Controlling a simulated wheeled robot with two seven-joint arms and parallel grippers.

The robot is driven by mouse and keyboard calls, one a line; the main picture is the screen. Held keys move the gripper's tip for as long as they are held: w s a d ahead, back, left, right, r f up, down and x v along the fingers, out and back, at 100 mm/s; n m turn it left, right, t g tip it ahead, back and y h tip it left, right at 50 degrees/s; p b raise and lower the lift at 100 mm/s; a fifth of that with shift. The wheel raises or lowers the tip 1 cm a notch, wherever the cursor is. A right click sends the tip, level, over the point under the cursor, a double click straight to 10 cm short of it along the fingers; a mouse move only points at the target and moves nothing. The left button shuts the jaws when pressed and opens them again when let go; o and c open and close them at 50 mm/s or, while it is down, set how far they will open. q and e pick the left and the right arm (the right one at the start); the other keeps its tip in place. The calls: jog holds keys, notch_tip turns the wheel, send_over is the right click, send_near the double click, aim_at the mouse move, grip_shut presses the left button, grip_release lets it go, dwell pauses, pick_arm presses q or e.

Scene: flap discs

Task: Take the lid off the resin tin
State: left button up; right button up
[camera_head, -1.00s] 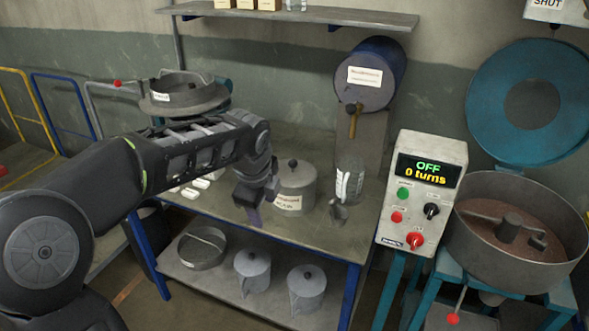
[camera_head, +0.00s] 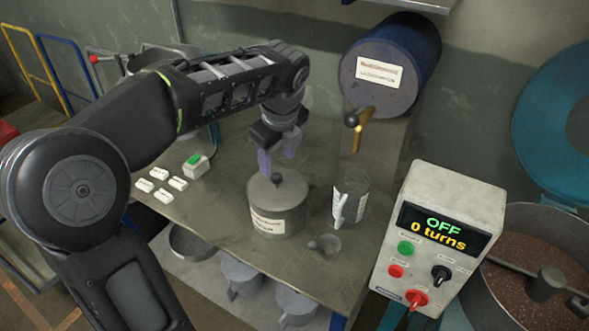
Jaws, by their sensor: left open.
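The resin tin (camera_head: 285,222) is a grey cylinder with a paper label, standing upright on the bench. Its lid (camera_head: 262,188) is on top, with a dark round knob (camera_head: 277,179) at the middle. My left gripper (camera_head: 278,163) points down just above and behind the knob in the picture, open, with its two purple-grey fingers apart. I see nothing between the fingers, and whether they touch the lid cannot be told. My right gripper is not in view.
A clear jug (camera_head: 349,197) and a small metal cup (camera_head: 324,245) stand right of the tin. A blue drum (camera_head: 415,65) with a brass tap hangs behind. White blocks (camera_head: 161,173) lie left. The control box (camera_head: 438,225) reads OFF, 0 turns.

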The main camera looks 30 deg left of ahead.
aim_at(277, 175)
pick_arm(q)
jog(key=shift+w+r, duration=0.1)
jog(key=shift+w, duration=0.05)
jog(key=shift+x, duration=1.3)
jog(key=p+x, duration=0.1)
jog(key=x, duration=0.4)
jog(key=shift+c, duration=0.3)
